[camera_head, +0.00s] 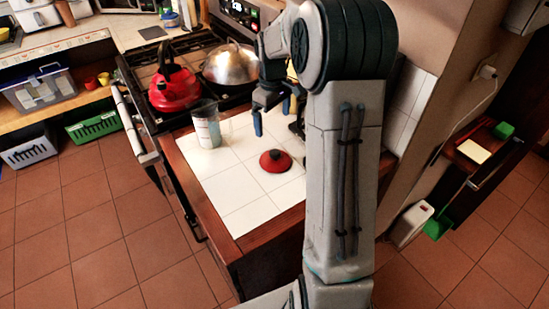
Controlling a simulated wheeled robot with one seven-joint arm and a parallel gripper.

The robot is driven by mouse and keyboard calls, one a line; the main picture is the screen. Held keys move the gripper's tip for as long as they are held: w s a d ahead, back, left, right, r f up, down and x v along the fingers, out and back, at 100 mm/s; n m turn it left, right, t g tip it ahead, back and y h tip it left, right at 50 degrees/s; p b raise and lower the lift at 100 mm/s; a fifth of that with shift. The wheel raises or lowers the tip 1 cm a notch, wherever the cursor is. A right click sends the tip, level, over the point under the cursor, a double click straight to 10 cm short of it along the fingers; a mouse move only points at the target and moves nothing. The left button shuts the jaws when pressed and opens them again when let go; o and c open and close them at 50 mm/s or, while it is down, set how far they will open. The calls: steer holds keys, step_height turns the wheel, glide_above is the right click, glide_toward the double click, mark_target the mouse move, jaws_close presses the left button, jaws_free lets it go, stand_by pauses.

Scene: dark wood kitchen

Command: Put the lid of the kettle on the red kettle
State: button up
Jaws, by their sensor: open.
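The red kettle (174,88) stands on the stove at the back left, with its dark handle arching over the top. The red lid (275,160) lies on the white tiled counter (236,186), with a small dark knob upward. My gripper (273,116) is open and empty, pointing down above the counter, behind the lid in the picture and to the right of the kettle. Its fingers do not touch the lid. My arm hides part of the counter to the right.
A clear measuring cup (206,126) stands on the counter between the kettle and the lid. A pan with a domed metal lid (229,64) is on the stove right of the kettle. The tiles around the red lid are clear. A wall bounds the right side.

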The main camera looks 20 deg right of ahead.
steer(key=p, duration=0.1)
glide_above(274, 152)
steer(key=f, duration=0.5)
steer(key=w+f, duration=0.1)
steer(key=f, duration=0.2)
steer(key=shift+f, duration=0.1)
steer(key=shift+s+f+p, duration=0.2)
steer(key=shift+f+p, duration=0.25)
steer(key=shift+f, duration=0.95)
steer(key=shift+s+f+p, duration=0.2)
steer(key=shift+f+p, duration=0.2)
steer(key=shift+f, duration=0.95)
steer(key=shift+s, duration=0.1)
steer(key=c, duration=1.9)
steer(key=shift+f, duration=0.1)
steer(key=shift+c, duration=0.5)
steer(key=shift+s+f, duration=0.1)
steer(key=shift+s, duration=0.05)
steer(key=shift+c, duration=0.4)
steer(key=shift+r+b, duration=0.3)
steer(key=shift+r, duration=0.2)
steer(key=r, duration=0.2)
steer(key=shift+w+r+b, duration=0.3)
steer(key=shift+r+b, duration=0.05)
steer(key=shift+b, duration=0.05)
steer(key=s+a+r+b, duration=0.2)
steer(key=s+a+r, duration=0.2)
steer(key=s+r, duration=0.3)
steer(key=s, duration=0.4)
steer(key=shift+r, duration=0.35)
